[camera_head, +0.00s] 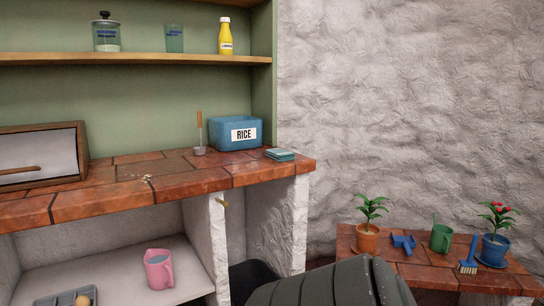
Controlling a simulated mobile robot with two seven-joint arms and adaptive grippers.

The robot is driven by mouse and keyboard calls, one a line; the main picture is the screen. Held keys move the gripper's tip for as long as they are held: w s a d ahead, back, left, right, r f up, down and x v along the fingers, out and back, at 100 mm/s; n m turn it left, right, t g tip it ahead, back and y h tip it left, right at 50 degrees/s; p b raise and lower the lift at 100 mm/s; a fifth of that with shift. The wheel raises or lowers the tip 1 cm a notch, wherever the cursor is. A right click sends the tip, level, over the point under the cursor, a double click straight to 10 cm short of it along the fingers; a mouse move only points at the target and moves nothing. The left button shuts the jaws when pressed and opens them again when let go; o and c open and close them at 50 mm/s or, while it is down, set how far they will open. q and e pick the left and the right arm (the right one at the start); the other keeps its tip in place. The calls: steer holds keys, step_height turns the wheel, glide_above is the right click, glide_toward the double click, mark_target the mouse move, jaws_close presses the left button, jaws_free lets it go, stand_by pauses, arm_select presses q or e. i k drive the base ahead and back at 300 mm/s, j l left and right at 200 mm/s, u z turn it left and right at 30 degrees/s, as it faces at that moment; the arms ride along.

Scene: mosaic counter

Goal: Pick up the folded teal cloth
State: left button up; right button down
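The folded teal cloth (280,155) lies flat on the tiled counter (208,182), close to its right end. It sits just right of and in front of the blue rice box (236,133), and I cannot tell if they touch. Neither of my grippers shows in the head view. A dark, ribbed, rounded shape (335,285) fills the bottom middle, below and apart from the cloth; I cannot tell whether it is part of my arm.
A small cup with a wooden-handled tool (199,140) stands left of the rice box. A wooden bread box (42,155) is at the left. A pink pitcher (159,270) stands on the lower shelf. A low tiled bench (420,272) at the right holds potted plants and tools.

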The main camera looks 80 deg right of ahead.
mark_target(279, 155)
steer(key=z, duration=2.5)
